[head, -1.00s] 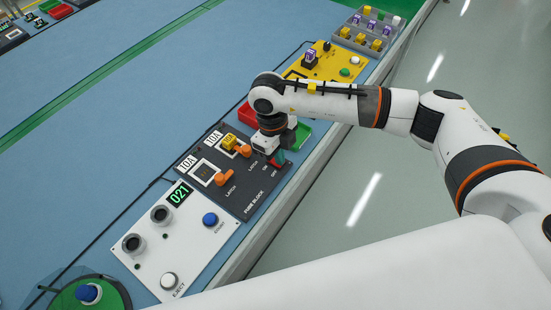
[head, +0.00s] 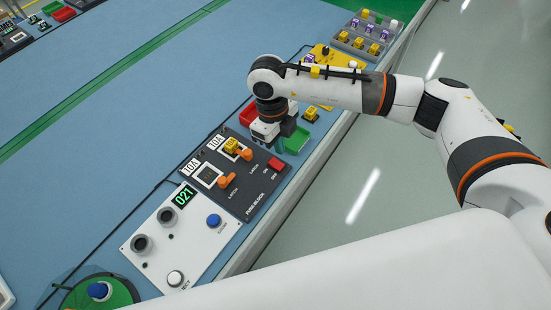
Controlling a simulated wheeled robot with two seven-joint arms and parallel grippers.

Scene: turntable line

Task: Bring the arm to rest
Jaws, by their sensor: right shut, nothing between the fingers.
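My right arm reaches in from the right, and my right gripper (head: 281,144) points down just beyond the red switch (head: 275,164) of the dark fuse block panel (head: 255,188). It is shut and empty, beside the green tray (head: 297,141), and partly hidden by its own wrist. The panel has two slots marked 10A. A yellow fuse (head: 232,145) sits in the farther slot, and the nearer slot (head: 207,175) looks empty. Each slot has an orange latch lever; the nearer lever (head: 227,180) is plain to see. My left gripper is out of view.
A white panel (head: 190,245) with knobs, a blue button and a display reading 021 lies nearer. A red tray (head: 248,115) and a yellow panel (head: 318,58) lie beyond, partly behind my arm. A grey rack (head: 350,43) holds yellow and purple pieces. The blue belt at left is mostly clear.

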